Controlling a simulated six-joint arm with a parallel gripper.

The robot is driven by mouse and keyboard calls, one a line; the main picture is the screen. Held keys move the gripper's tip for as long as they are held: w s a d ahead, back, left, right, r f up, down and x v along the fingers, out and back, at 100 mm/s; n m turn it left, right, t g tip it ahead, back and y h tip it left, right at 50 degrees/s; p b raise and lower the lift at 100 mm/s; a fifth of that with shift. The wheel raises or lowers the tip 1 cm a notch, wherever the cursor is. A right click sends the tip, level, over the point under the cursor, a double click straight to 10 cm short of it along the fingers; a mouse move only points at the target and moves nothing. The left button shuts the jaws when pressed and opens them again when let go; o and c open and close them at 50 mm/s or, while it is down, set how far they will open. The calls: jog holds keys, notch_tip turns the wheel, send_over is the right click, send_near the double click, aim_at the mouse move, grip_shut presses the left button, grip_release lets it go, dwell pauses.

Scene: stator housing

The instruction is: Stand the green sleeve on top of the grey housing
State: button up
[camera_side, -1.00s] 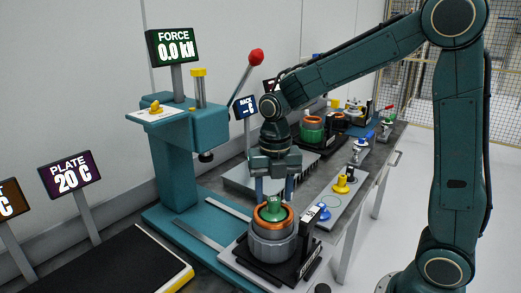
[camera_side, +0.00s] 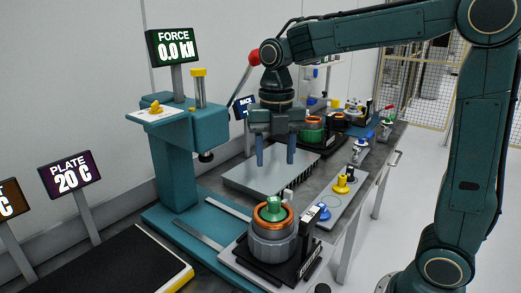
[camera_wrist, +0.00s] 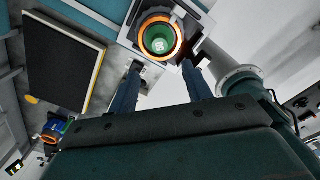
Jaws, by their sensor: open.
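The grey housing (camera_side: 272,248) stands on a black base at the front of the bench, with an orange copper ring (camera_side: 261,219) at its top. The green sleeve (camera_side: 273,208) sits at the top of the housing, inside the ring; I cannot tell how deep it sits. The wrist view shows the sleeve (camera_wrist: 159,40) as a green circle within the orange ring. My gripper (camera_side: 275,160) is open and empty, with its two blue fingers pointing down, well above the housing and apart from the sleeve. In the wrist view the fingers (camera_wrist: 160,85) are spread below the housing.
A teal press (camera_side: 185,130) with a red-knobbed lever stands to the left. A grey ribbed plate (camera_side: 265,175) lies behind the housing. A second green and orange assembly (camera_side: 312,130) stands further back. A black plate (camera_side: 120,268) is at front left. Yellow and blue parts (camera_side: 342,184) sit on the right.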

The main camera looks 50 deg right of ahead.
dwell(0.4)
jog(key=s+m+t, duration=0.5)
jog(key=s+m, duration=1.2)
jog(key=m, duration=1)
jog(key=shift+f+t, duration=0.3)
jog(key=shift+f, duration=0.05)
